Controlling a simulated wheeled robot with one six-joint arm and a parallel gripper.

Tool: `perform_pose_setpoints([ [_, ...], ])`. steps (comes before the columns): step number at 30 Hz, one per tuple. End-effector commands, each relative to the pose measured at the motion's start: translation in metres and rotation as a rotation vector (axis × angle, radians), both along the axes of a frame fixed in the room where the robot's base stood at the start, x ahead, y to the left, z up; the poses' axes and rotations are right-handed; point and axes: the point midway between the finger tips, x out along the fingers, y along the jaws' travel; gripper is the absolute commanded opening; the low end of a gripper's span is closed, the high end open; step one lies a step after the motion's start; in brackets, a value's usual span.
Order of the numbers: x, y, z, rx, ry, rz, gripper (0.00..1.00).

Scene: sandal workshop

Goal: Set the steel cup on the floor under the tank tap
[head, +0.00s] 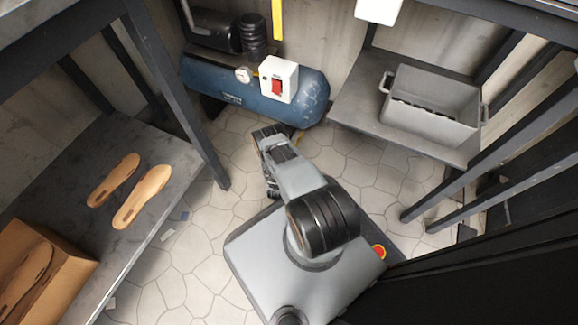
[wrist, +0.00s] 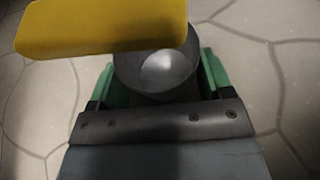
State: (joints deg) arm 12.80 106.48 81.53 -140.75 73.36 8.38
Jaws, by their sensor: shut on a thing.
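The steel cup (wrist: 165,75) sits between the green fingers of my gripper (wrist: 158,82) in the wrist view, its open mouth facing the camera. The fingers are shut on it, one on each side. A flat yellow piece (wrist: 100,27), perhaps the tap's lever, crosses in front and covers part of the cup's rim. I cannot tell whether the cup touches the floor.
A left bench (head: 75,180) holds two tan soles (head: 138,196) and a cardboard box (head: 42,270). A grey bin (head: 432,105) stands on a right shelf (head: 360,100). A dark table leg (head: 175,90) stands left of the tank. Pale paved floor (head: 195,270) is mostly clear.

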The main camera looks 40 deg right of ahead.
Motion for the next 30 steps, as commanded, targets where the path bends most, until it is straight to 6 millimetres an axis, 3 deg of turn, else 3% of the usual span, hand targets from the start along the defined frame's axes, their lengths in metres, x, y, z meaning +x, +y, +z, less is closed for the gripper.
perform_pose_setpoints([
  [11,-0.0009,-0.0039,-0.0031,-0.001,-0.003,-0.009,0.46],
  [12,-0.0008,-0.0037,-0.0034,-0.001,-0.003,-0.009,0.75],
  [19,-0.0004,-0.0027,-0.0031,-0.001,-0.003,-0.007,0.97],
  [30,-0.0012,0.0003,0.0025,-0.001,-0.002,-0.006,0.99],
])
